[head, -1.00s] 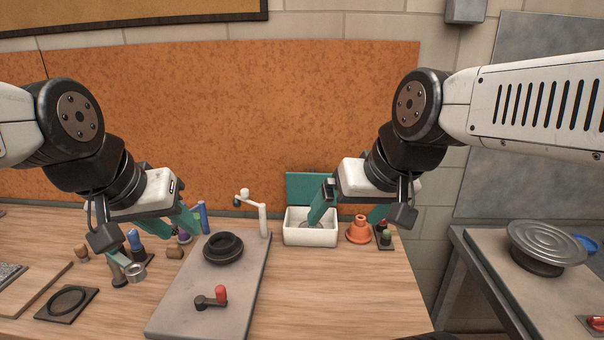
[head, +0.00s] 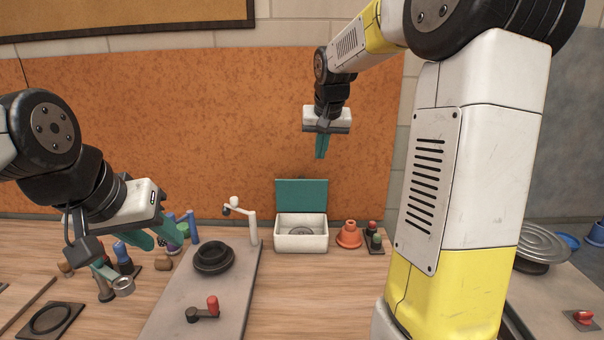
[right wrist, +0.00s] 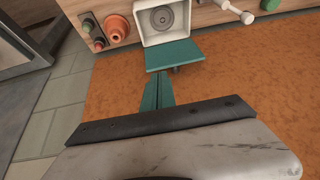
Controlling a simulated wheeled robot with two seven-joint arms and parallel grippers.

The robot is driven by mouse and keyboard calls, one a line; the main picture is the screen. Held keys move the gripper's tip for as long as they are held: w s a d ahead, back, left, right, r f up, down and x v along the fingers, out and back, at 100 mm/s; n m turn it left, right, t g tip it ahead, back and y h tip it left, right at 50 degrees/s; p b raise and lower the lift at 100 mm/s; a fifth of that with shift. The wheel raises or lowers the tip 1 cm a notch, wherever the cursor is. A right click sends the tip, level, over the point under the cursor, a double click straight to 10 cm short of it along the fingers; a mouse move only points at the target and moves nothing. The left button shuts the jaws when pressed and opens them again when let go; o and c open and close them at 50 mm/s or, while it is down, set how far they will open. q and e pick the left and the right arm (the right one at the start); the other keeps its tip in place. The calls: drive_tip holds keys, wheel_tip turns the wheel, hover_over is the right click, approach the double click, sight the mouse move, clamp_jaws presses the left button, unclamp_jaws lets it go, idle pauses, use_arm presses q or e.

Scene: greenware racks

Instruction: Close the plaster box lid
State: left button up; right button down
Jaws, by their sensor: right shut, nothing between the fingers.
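The plaster box (head: 301,242) is a white box standing on the bench near the orange wall, and it also shows in the right wrist view (right wrist: 181,38). Its teal lid (head: 301,194) stands upright at the box's back edge, so the box is open; the lid also shows in the right wrist view (right wrist: 172,55). A grey round thing lies inside. My right gripper (head: 321,156) is shut and empty, pointing down above and behind the lid, apart from it. My left gripper (head: 165,240) is at the left over the bench; its fingertips are partly unclear among the objects there.
An orange stepped cone (head: 349,234) and small knobs (head: 375,236) stand right of the box. A white crank post (head: 246,218) is left of it, on a grey board (head: 222,285) with a black ring (head: 213,257). Bench in front of the box is clear.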

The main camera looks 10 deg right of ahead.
sight(314, 187)
drive_tip(key=shift+h, duration=0.4)
drive_tip(key=w+f, duration=0.4)
drive_tip(key=w+d+f, duration=0.1)
drive_tip(key=w+f, duration=0.2)
drive_tip(key=f, duration=0.1)
drive_tip(key=w+f, duration=0.3)
drive_tip(key=w, duration=0.1)
drive_tip(key=shift+w+d+f, duration=0.15)
drive_tip(key=shift+w+f, duration=0.2)
drive_tip(key=shift+f, duration=0.05)
